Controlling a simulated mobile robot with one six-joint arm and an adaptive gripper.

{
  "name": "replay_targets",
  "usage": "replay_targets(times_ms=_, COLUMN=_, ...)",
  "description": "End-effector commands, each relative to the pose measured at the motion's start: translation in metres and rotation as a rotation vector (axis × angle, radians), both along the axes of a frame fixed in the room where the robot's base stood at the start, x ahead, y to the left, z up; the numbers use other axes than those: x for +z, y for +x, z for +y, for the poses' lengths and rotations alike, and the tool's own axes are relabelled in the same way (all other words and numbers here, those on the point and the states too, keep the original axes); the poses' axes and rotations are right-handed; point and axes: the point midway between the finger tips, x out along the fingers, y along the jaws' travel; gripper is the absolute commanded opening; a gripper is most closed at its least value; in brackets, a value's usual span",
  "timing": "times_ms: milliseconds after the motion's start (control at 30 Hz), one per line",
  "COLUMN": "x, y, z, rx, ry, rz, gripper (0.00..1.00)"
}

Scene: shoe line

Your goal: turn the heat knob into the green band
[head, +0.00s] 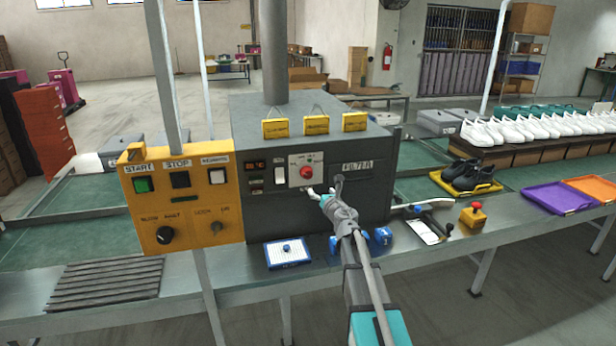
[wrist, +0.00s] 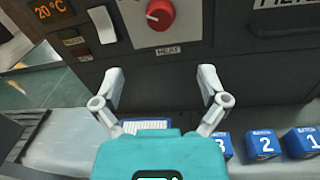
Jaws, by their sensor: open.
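The heat knob (head: 306,173) is a red round knob on a pale plate on the front of the dark grey oven box (head: 345,215). In the wrist view the red knob (wrist: 160,14) is at the top centre, above a HEAT label (wrist: 168,50). The green band does not show clearly in either view. My gripper (head: 320,192) is in front of the panel, just below and to the right of the knob in the head view. In the wrist view my gripper (wrist: 160,80) has its two fingers spread wide, with nothing between them, apart from the knob.
A white switch (wrist: 101,25) and an orange 20 °C display (wrist: 50,9) are left of the knob. A yellow control box (head: 190,205) stands at left. Blue numbered blocks (wrist: 262,144) and a blue-and-white tray (head: 287,253) sit on the bench below.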

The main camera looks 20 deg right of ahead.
Motion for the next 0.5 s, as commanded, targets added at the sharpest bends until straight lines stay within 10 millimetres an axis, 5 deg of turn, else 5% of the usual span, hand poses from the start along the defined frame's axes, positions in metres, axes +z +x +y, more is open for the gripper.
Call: replay_targets(times_ms=500, x=0.0002, y=0.0095, z=0.0004, rx=-0.002, ry=0.005, rz=0.0, gripper=0.93)
